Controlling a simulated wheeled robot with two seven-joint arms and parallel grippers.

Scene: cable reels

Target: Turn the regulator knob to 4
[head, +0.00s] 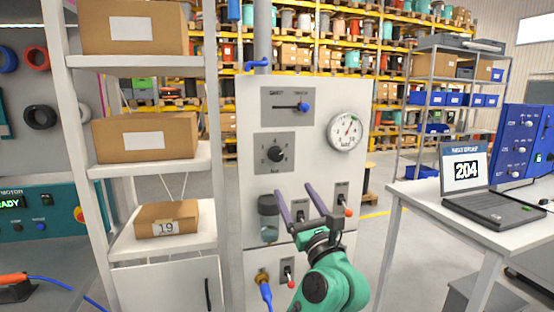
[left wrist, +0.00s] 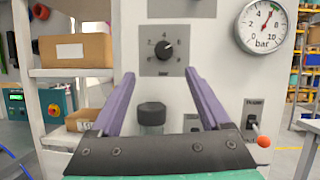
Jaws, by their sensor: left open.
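The regulator knob (head: 277,154) is a black round knob on a grey square plate on the white panel. In the left wrist view the knob (left wrist: 163,49) has numbers around it, with 4 near the top; its pointer seems to lean up and right, but the exact setting is too small to tell. My left gripper (head: 296,190) has two purple fingers, open and empty, below and in front of the knob. In the left wrist view its fingertips (left wrist: 160,72) stand apart just below the knob plate, not touching the knob. My right gripper is not in view.
A round bar gauge (head: 346,131) is right of the knob. A slider (head: 290,107) sits above it. A dark-capped bowl (head: 268,205) and red-tipped levers (head: 347,212) are below. A shelf with boxes (head: 134,138) stands left, a laptop table (head: 446,205) right.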

